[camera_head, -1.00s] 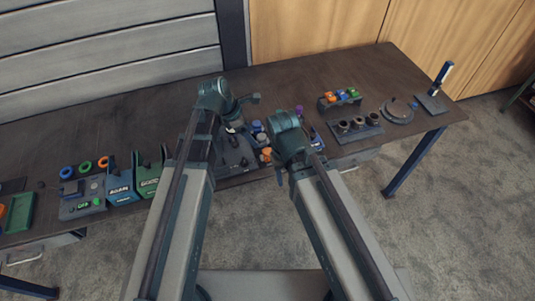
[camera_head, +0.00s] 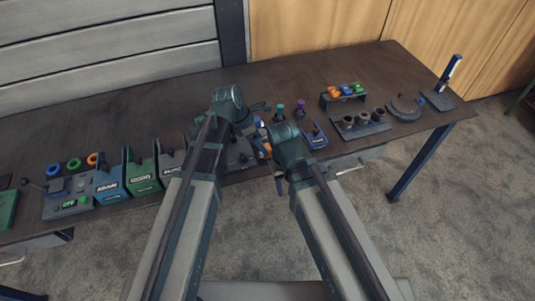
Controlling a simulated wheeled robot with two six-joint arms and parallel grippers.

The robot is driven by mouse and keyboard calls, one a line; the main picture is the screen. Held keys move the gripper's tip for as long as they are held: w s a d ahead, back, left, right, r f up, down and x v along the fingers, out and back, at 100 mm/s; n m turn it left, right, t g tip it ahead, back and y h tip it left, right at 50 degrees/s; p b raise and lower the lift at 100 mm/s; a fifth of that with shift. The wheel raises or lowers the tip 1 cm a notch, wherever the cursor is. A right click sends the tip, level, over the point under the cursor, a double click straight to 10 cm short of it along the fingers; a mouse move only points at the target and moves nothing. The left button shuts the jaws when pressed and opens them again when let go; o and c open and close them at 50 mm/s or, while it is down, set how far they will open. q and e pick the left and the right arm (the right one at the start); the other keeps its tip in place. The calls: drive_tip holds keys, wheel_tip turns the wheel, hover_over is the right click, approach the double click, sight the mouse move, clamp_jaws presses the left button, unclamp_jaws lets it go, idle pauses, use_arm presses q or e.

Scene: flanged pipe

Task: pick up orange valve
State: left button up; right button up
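A small orange piece (camera_head: 334,91), which may be the orange valve, sits at the left end of a dark rack (camera_head: 345,101) beside a blue and a green one. Another orange part (camera_head: 267,148) shows partly between my arms, too hidden to identify. My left gripper (camera_head: 259,138) is over the front middle of the table, small and partly hidden by its wrist. My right gripper (camera_head: 279,181) points down near the table's front edge, left of and nearer than the rack. Neither touches the rack. Their finger openings are too small to tell.
Blue, green and grey bins (camera_head: 143,175) stand at left, beside a control box (camera_head: 68,200) and coloured rings (camera_head: 74,164). A holder with dark cups (camera_head: 362,122) and a round device (camera_head: 404,107) are at right. The table's back is clear.

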sight(266, 146)
use_arm(q)
drive_tip(key=b+x, duration=0.4)
drive_tip(key=x, duration=0.1)
drive_tip(key=shift+d+b, duration=0.25)
drive_tip(key=shift+b, duration=0.05)
clamp_jaws()
